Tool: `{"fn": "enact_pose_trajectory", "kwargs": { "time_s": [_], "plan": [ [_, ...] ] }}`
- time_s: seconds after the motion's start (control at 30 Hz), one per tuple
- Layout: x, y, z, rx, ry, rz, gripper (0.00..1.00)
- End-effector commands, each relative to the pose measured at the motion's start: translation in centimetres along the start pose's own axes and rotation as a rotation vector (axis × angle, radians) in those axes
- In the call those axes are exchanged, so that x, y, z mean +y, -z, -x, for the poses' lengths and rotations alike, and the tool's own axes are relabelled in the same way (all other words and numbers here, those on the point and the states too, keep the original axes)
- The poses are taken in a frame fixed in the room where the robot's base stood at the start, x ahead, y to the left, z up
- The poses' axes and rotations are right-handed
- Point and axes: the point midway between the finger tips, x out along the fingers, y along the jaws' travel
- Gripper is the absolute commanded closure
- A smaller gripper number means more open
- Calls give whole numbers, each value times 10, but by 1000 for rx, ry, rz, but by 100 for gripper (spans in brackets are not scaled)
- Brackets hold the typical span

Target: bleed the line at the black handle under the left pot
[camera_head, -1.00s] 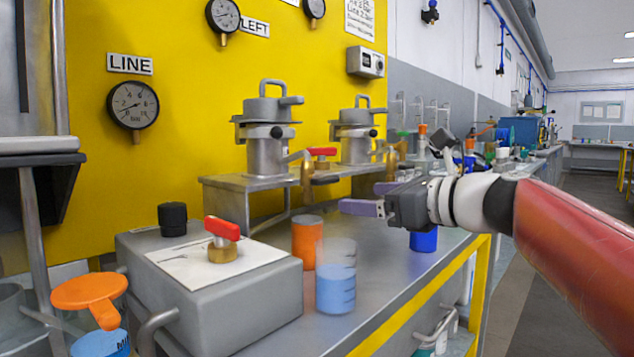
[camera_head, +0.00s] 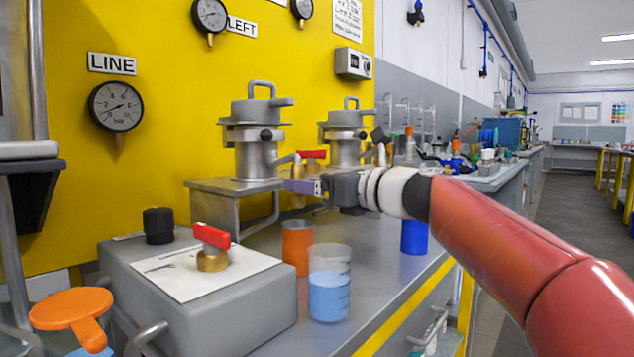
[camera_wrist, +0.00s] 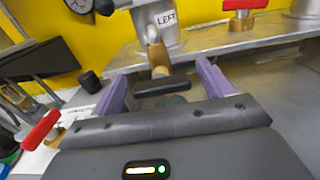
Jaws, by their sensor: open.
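The left pot (camera_head: 258,125) is a grey metal vessel on a metal stand. It also shows at the top of the wrist view (camera_wrist: 143,18), next to a LEFT label. A brass valve (camera_wrist: 160,64) hangs under it, with a black handle (camera_wrist: 162,87) lying crosswise. My gripper (camera_head: 302,187) is in front of the stand under the left pot. In the wrist view my gripper (camera_wrist: 161,72) is open, its purple fingers on either side of the black handle. Whether they touch it I cannot tell. In the head view the black handle is hidden by my gripper.
A grey box (camera_head: 205,310) with a red-handled brass valve (camera_head: 212,245) and a black knob (camera_head: 158,225) stands at front left. An orange cup (camera_head: 297,248), a beaker of blue liquid (camera_head: 329,285) and a blue cup (camera_head: 414,238) stand below my arm. The LINE gauge (camera_head: 116,105) is on the yellow wall.

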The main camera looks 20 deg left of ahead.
Motion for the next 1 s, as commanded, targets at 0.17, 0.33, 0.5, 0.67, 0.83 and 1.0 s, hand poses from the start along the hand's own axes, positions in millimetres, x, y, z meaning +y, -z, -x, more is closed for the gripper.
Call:
{"fn": "enact_pose_trajectory", "kwargs": {
  "time_s": [0.17,0.33,0.5,0.67,0.83,1.0],
  "plan": [
    [0,0,0,0,0,0,25],
    [0,0,0,1,0,0,48],
    [0,0,0,1,0,1,65],
    [0,1,0,1,0,13,65],
    [0,1,0,1,0,64,65],
    [0,2,0,2,0,170,65]
  ]
}}
